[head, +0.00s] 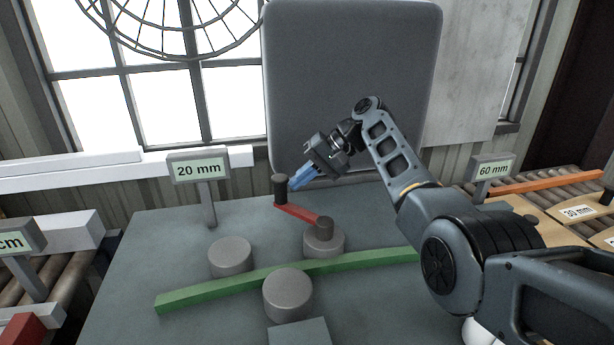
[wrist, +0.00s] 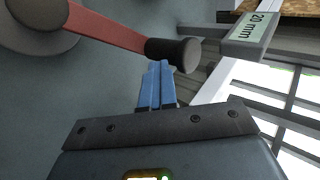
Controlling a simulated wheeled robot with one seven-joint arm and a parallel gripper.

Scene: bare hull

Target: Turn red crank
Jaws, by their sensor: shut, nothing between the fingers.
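The red crank (head: 298,213) is a flat red arm on a grey round post (head: 324,240) at the back of the table. Its dark upright knob (head: 280,188) stands at the arm's left end. In the wrist view the red crank arm (wrist: 105,30) runs from the grey hub at upper left to the dark knob (wrist: 175,52). My gripper (head: 293,185) has blue fingers, shut and empty, just right of the knob. In the wrist view the fingertips (wrist: 158,68) reach the knob's edge; I cannot tell whether they touch it.
A "20 mm" sign (head: 198,168) stands behind at left, a "60 mm" sign (head: 492,169) at right. A grey panel (head: 350,80) rises behind my gripper.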

